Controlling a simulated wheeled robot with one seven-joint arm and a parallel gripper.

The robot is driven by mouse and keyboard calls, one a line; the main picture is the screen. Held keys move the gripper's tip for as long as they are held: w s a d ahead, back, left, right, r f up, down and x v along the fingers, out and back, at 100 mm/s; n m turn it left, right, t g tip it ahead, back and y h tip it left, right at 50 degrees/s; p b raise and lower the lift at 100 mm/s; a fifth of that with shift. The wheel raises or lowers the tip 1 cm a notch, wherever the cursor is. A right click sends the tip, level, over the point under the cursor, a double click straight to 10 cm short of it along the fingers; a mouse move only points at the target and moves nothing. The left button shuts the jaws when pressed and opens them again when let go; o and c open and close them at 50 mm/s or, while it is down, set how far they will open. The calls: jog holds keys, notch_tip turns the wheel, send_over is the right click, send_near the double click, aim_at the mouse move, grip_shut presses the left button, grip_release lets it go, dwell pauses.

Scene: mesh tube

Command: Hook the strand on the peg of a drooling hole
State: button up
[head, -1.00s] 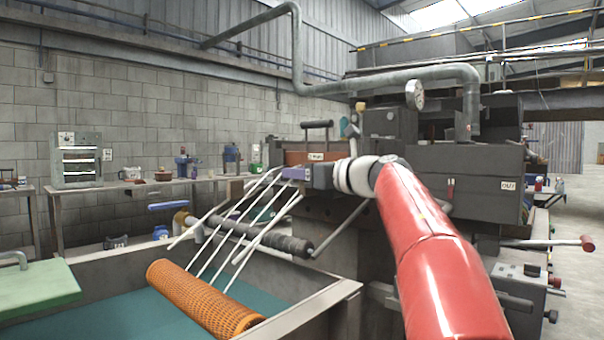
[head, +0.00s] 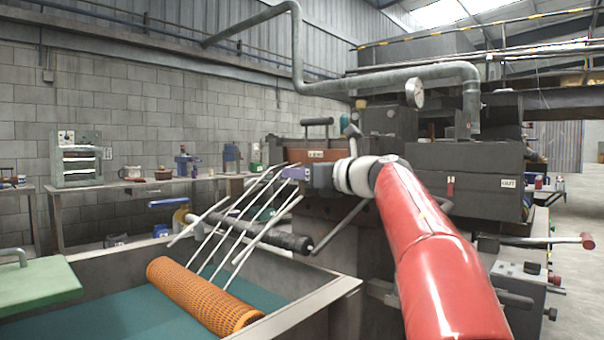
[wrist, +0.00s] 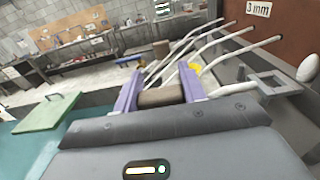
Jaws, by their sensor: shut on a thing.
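Several white strands (head: 232,223) slant down from the machine's front; the thin ones reach the orange mesh tube (head: 190,293) in the tank, while thicker ones stop above it. In the wrist view the strands (wrist: 219,39) run up to a brown plate (wrist: 285,32) marked 3 mm. My gripper (head: 284,174) is beside the upper strands, close to the machine face. In the wrist view its purple fingers (wrist: 160,88) are shut on a brown cylindrical piece (wrist: 161,97); I cannot tell what it belongs to. No peg shows clearly. Which hole drools cannot be told.
A dark roller (head: 285,240) lies across behind the strands. The tank (head: 300,309) holds teal water, with a green board (head: 38,285) at its left. A grey bracket (wrist: 268,82) and a white knob (wrist: 307,68) stand right of my gripper. A bench runs along the wall.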

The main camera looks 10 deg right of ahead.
jog(key=shift+f+b, duration=1.1)
jog(key=shift+f, duration=0.15)
dwell(0.8)
jog(key=o, duration=1.1)
